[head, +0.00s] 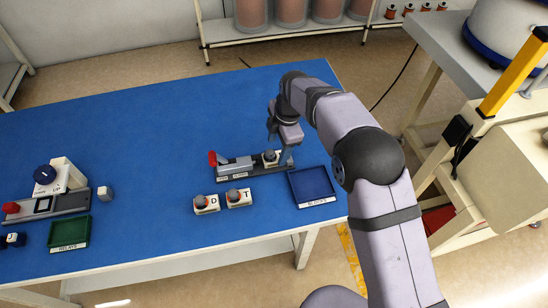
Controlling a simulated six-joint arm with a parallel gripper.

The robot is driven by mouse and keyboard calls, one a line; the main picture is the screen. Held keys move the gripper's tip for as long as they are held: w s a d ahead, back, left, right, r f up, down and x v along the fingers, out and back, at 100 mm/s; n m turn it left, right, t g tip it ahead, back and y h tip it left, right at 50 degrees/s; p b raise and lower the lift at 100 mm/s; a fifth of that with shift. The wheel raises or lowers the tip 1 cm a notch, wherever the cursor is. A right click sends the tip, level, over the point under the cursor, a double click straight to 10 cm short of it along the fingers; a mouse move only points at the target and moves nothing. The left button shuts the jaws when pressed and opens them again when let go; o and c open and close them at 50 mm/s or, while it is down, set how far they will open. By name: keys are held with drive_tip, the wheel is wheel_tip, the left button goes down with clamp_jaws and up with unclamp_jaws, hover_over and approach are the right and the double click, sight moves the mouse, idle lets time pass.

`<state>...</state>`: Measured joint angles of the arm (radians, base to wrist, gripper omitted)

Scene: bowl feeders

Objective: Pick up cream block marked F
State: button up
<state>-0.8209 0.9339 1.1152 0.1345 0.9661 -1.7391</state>
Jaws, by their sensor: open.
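My gripper (281,157) is open and points down at the right end of a dark fixture (235,176) on the blue table. A cream block with a dark grey top (270,158) sits at that end, between or right beside the fingers; I cannot tell which. Its marking is too small and partly hidden to read, so I cannot confirm an F. Two similar cream blocks stand in front, one marked D (207,204) and one marked T (239,199).
A dark blue tray (312,186) lies right of the fixture. The fixture carries a red knob (212,158) at its left. At far left are another fixture (50,205), a green tray (69,232) and a small pale block (105,193). The table's back middle is clear.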

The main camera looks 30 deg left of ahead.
sight(275, 154)
drive_tip(key=shift+w+a+f+p, duration=0.15)
drive_tip(key=shift+f+p, duration=0.25)
drive_tip(key=shift+f, duration=0.5)
drive_tip(key=shift+s+a+f+p, duration=0.1)
drive_tip(key=shift+a+f+p, duration=0.25)
drive_tip(key=shift+f, duration=0.5)
drive_tip(key=shift+w+a+f+p, duration=0.1)
drive_tip(key=shift+f+p, duration=0.4)
drive_tip(key=shift+f, duration=0.4)
drive_tip(key=c, duration=1.5)
drive_tip(key=shift+r, duration=0.15)
